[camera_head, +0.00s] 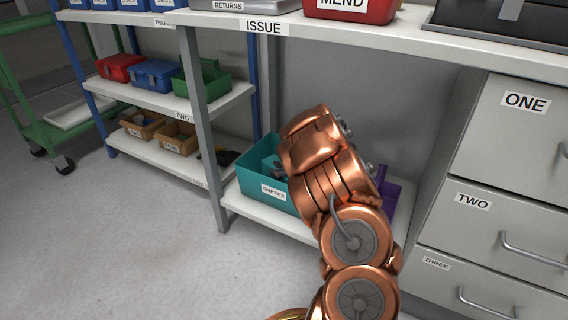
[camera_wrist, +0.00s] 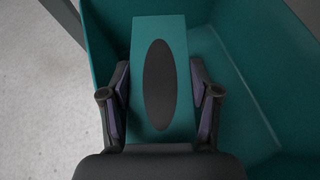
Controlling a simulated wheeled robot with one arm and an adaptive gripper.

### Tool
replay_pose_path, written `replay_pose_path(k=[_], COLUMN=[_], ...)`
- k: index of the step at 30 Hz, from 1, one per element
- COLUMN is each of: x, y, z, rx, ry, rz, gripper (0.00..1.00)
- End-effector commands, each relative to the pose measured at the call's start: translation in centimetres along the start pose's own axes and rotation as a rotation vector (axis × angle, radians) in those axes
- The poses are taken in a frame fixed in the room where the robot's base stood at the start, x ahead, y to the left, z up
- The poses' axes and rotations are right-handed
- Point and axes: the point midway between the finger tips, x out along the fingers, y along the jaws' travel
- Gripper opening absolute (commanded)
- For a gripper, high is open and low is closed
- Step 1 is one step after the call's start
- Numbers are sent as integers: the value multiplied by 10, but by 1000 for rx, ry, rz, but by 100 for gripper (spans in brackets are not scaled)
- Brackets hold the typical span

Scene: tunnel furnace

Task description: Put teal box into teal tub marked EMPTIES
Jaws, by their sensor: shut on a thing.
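The teal tub (camera_head: 262,193) marked EMPTIES stands on the low shelf under the ISSUE counter. My arm hides its right part. In the wrist view, the teal box (camera_wrist: 180,101) with a dark oval on its face sits between the two fingers of my gripper (camera_wrist: 160,105), which is shut on it. The inner walls of the tub (camera_wrist: 245,85) surround the box on the far side and the right. The box is over or inside the tub; I cannot tell whether it touches the floor of it. In the head view my gripper is hidden behind my arm.
A purple container (camera_head: 390,192) stands right of the tub, partly hidden. Drawers (camera_head: 500,215) are at the right. A counter edge (camera_head: 400,40) runs above the low shelf (camera_head: 283,229), and a post (camera_head: 203,125) stands left of the tub. The floor (camera_head: 120,240) in front is clear.

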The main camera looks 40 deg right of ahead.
Motion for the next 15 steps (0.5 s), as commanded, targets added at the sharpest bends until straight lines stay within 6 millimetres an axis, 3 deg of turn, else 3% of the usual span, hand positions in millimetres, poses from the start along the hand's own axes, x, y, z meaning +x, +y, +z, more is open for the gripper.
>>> replay_pose_path(k=[15], x=[21], y=[8], z=[-29], rx=[-5], ry=[3], rz=[11], gripper=[0])
